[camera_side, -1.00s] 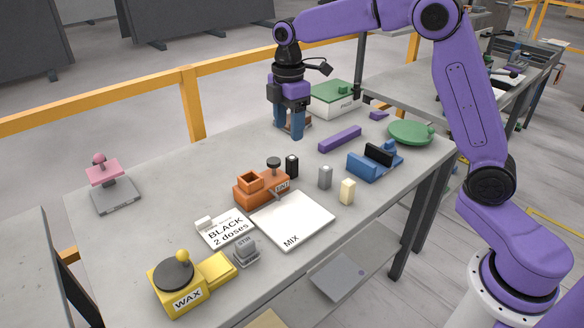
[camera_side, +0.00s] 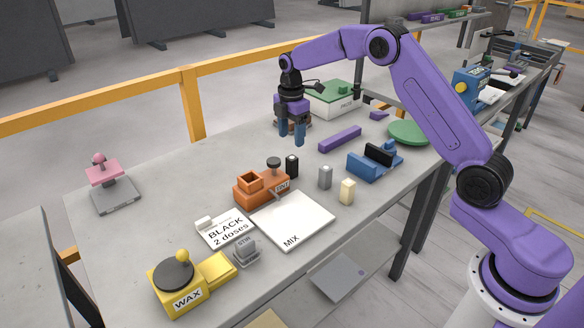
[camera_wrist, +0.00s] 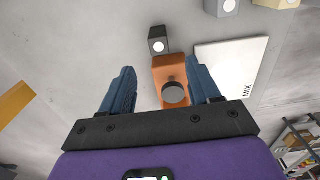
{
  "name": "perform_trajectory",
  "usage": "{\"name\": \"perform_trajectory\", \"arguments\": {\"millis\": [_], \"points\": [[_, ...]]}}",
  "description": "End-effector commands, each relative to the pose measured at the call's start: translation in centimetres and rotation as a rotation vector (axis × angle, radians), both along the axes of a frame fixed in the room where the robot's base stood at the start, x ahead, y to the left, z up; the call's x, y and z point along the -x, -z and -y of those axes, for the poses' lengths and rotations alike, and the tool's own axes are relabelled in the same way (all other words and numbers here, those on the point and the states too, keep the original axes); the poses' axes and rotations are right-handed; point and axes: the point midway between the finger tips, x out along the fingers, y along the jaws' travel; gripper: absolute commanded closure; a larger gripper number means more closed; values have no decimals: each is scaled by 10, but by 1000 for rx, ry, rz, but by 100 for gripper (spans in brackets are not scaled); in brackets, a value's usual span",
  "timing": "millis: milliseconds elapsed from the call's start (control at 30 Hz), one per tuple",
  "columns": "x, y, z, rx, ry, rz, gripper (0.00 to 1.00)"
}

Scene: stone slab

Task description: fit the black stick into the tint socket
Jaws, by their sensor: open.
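The black stick (camera_side: 292,166) stands upright on the slab, just behind the orange tint unit; it also shows in the wrist view (camera_wrist: 158,40), with a pale dot on its end. The orange tint unit (camera_side: 262,188) has a raised square socket (camera_side: 250,180) at its left and a dark round knob (camera_side: 273,162) at its back. In the wrist view the unit (camera_wrist: 166,66) lies between the finger lines, its knob nearest me. My gripper (camera_side: 291,135) is open and empty, pointing down above the slab behind the stick; its blue fingers also show in the wrist view (camera_wrist: 161,75).
A grey stick (camera_side: 325,177) and a cream stick (camera_side: 347,191) stand right of the black one. The white MIX board (camera_side: 292,222) lies in front of the tint unit. A purple bar (camera_side: 340,139) and blue holder (camera_side: 375,163) are to the right.

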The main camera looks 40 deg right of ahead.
Motion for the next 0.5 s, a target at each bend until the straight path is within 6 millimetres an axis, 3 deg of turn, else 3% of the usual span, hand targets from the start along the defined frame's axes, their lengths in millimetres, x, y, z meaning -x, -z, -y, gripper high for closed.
{"name": "perform_trajectory", "arguments": {"millis": [200, 500], "points": [[0, 35, 1, 0, 2, -3, 38], [0, 56, 2, 0, 2, -1, 38]]}}
